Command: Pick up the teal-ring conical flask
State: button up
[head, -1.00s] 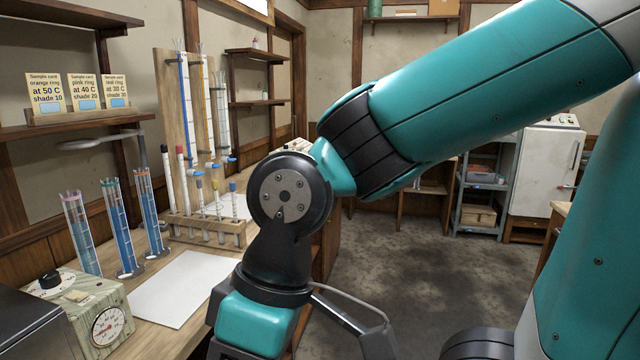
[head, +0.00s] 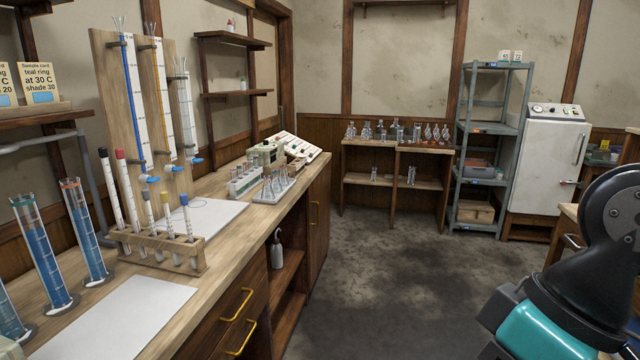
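More glassware, including flasks (head: 397,132), stands in a row on top of the low wooden shelf unit at the back wall. At this size I cannot tell which flask has a teal ring. Part of my arm shows at the lower right; my gripper is outside the picture.
The wooden bench (head: 232,211) runs along the left. It holds blue-filled cylinders (head: 86,232), a pipette rack (head: 160,250), burettes (head: 135,105) and white sheets. A grey shelf rack (head: 490,128) and white cabinet (head: 546,165) stand at the back right. The middle floor (head: 385,270) is clear.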

aim_at(276, 183)
jog(key=i, duration=3.45)
jog(key=u, duration=2.4)
